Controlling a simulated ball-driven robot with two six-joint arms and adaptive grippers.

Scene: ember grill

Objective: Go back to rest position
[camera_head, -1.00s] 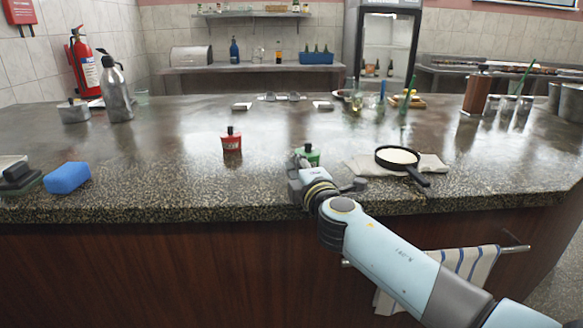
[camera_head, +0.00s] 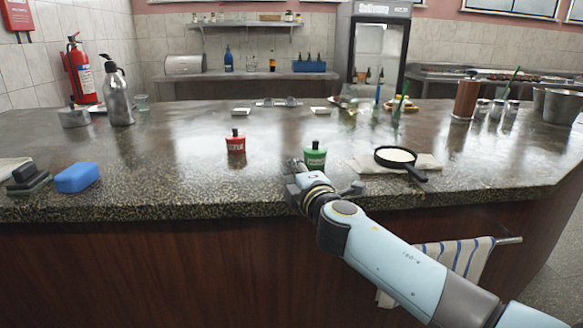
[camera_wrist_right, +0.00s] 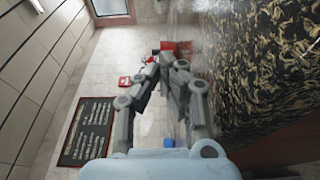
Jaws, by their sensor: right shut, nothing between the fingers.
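My right gripper (camera_head: 293,182) is at the front edge of the stone counter (camera_head: 130,165), its arm coming in from the lower right. In the right wrist view its fingers (camera_wrist_right: 168,57) are together with nothing between them. A green bottle with a black cap (camera_head: 315,157) stands upright just behind the gripper, seemingly apart from it. A red bottle with a black cap (camera_head: 236,143) stands upright farther left. My left gripper is not in view.
A small black pan (camera_head: 396,158) lies on a cloth right of the gripper. A blue sponge (camera_head: 78,178) lies at the left front. A striped towel (camera_head: 455,256) hangs on a rail below the counter. A metal bottle (camera_head: 117,95) stands at the left.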

